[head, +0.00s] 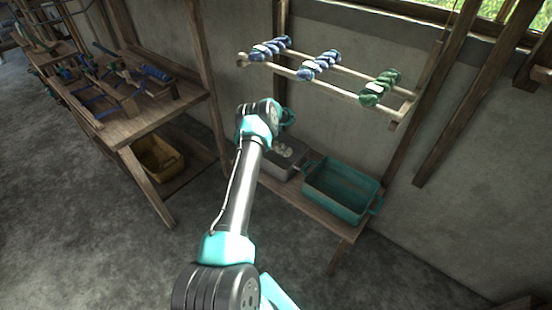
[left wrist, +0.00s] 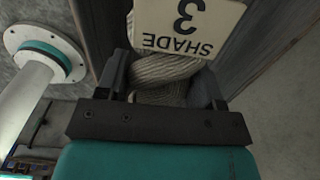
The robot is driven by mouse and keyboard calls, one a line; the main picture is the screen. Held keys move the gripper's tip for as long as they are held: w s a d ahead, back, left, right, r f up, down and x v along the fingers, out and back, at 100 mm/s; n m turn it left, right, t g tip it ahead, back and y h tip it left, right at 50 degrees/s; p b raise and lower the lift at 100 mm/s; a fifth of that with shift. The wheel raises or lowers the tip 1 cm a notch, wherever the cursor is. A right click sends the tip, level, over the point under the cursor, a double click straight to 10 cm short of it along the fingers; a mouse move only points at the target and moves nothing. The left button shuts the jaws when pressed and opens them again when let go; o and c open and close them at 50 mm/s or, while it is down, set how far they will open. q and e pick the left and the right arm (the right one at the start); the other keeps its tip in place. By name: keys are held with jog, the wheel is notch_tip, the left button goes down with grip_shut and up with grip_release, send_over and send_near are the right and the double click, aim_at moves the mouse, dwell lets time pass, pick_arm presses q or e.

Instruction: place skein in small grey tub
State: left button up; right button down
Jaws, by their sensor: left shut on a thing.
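My left gripper (left wrist: 163,88) is shut on a pale, cream-grey twisted skein (left wrist: 168,68), seen between its two dark fingers in the left wrist view. A cream tag (left wrist: 185,22) reading "SHADE 3" upside down covers part of the skein. In the head view my left gripper (head: 287,118) is above the back of the small grey tub (head: 290,171), and my wrist hides part of both. Pale lumps (head: 284,150) show at the tub; I cannot tell whether they lie inside it. My right gripper is in neither view.
A larger teal tub (head: 343,190) stands right of the grey one on a low wooden bench (head: 325,226). A wall rack (head: 340,88) above holds blue and green skeins. A wooden table (head: 150,110) stands left, with a yellow-brown tub (head: 158,160) below.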

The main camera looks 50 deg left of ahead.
pick_arm(q)
send_over(272, 160)
jog(key=shift+d+f, duration=0.15)
jog(key=shift+f, duration=2.75)
jog(key=shift+f, duration=2.1)
jog(key=o, duration=1)
jog(key=shift+f, duration=0.15)
notch_tip(272, 160, up, 12)
jog(key=shift+r, duration=0.15)
